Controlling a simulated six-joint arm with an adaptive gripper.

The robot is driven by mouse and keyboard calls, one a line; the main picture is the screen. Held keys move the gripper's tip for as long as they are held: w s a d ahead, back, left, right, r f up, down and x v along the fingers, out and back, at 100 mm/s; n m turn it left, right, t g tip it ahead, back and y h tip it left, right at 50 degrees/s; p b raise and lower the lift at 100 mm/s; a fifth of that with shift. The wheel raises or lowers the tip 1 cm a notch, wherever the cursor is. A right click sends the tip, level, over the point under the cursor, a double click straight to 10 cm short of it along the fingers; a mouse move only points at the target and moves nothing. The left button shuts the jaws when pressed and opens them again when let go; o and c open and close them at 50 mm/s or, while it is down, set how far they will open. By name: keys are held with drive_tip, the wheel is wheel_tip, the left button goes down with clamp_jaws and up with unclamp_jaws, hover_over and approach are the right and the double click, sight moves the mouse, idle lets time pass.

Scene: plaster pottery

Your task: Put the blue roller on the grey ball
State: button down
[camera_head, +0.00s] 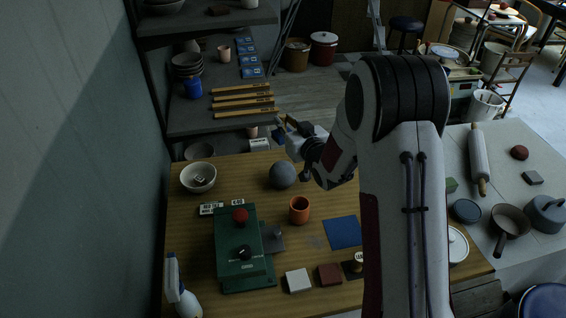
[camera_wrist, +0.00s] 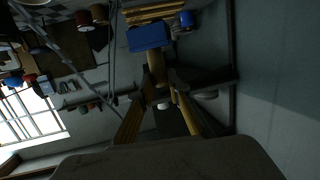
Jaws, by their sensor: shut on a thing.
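The grey ball (camera_head: 282,175) sits on the wooden table, right of a white bowl. My gripper (camera_head: 287,135) is beyond and above the ball in the head view, apart from it. It is shut on the blue roller (camera_head: 280,124), which looks small and dark there. In the wrist view the blue roller (camera_wrist: 149,36) shows as a blue head on a tan handle, and the handle is between the fingertips of my gripper (camera_wrist: 160,78). The ball cannot be made out in the wrist view.
An orange cup (camera_head: 299,210) and a green machine (camera_head: 238,248) stand on the table near the ball. A white bowl (camera_head: 199,177) is left of the ball. A shelf (camera_head: 195,123) with yellow sticks (camera_head: 243,99) and a blue cup (camera_head: 193,88) stands behind.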

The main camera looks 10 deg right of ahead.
wheel_tip(320, 180, down, 6)
idle(0.6)
drive_tip(key=shift+f, duration=0.2)
drive_tip(key=shift+f, duration=1.8)
drive_tip(key=shift+f, duration=0.15)
drive_tip(key=shift+f, duration=0.25)
drive_tip(key=shift+s+f, duration=0.15)
drive_tip(key=shift+f, duration=0.3)
drive_tip(key=c, duration=1.9)
unclamp_jaws()
drive_tip(key=shift+r, duration=0.35)
